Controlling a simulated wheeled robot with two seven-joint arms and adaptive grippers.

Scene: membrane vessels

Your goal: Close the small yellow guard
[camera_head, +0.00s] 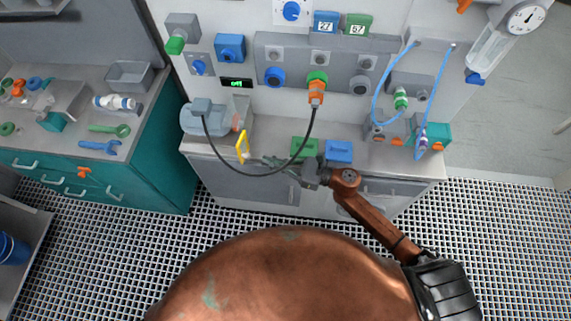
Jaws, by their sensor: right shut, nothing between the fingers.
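The small yellow guard (242,147) is a thin yellow frame at the front edge of the grey bench, left of centre in the head view. It stands steeply, just right of a grey-blue machine (205,119). I cannot tell how far it is swung open. My right gripper (269,161) reaches in from the right, low along the bench front. It is shut and empty, with its tips a little to the right of the guard and apparently apart from it. My left gripper is not in view.
A black cable (231,168) loops from the machine past my gripper up to an orange plug (316,94). Green (305,147) and blue (339,151) blocks sit on the bench near my wrist. A side bench (75,130) with tools stands left. The grating floor in front is clear.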

